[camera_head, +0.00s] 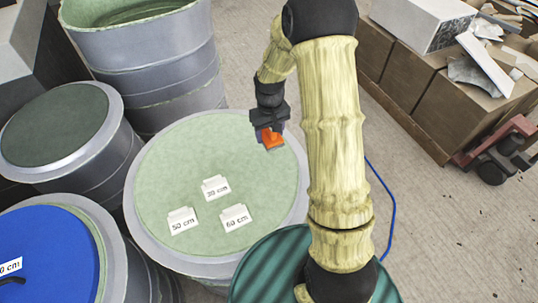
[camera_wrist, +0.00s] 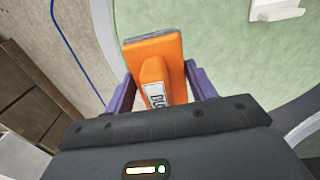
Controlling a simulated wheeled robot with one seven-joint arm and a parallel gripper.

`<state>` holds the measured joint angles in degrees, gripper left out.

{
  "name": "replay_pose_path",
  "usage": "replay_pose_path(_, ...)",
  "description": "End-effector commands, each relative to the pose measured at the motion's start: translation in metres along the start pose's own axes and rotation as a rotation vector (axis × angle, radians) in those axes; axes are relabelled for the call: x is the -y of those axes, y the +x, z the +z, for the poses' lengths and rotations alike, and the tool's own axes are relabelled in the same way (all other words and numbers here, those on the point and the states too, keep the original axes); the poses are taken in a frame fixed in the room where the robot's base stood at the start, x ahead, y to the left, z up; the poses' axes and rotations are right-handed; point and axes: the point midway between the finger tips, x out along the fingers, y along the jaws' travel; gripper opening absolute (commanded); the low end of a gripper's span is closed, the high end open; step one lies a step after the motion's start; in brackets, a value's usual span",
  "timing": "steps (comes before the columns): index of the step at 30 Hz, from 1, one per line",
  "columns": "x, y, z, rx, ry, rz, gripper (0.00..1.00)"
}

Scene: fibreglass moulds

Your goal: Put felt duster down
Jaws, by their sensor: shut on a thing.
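The felt duster (camera_head: 272,139) is a small orange block with a grey felt edge. It also shows in the wrist view (camera_wrist: 152,55), where a raised orange handle with a white label sits between the purple fingers. My gripper (camera_head: 268,122) is shut on the duster, near the upper right part of a round mould with a pale green top (camera_head: 160,190). In the wrist view my gripper (camera_wrist: 158,92) has one finger on each side of the handle. I cannot tell whether the duster touches the green surface or hangs above it.
White cards marked 30 cm (camera_head: 215,188), 50 cm (camera_head: 183,221) and 60 cm (camera_head: 235,218) stand on the green top. Other grey moulds crowd the left, one with a blue top (camera_head: 45,262). A blue hose (camera_head: 385,200) lies on the floor. Cardboard boxes (camera_head: 440,105) stand at the upper right.

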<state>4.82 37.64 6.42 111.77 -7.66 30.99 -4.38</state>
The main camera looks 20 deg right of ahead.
Motion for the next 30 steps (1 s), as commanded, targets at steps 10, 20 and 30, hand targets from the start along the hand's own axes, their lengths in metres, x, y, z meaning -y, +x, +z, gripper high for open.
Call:
replay_pose_path(10, 0.000, 0.048, 0.001, 0.005, 0.000, -0.001, 0.31)
replay_pose_path(20, 0.000, 0.062, 0.000, -0.001, 0.000, 0.000, 0.31)
replay_pose_path(30, 0.000, 0.090, 0.001, 0.004, 0.000, 0.000, 0.31)
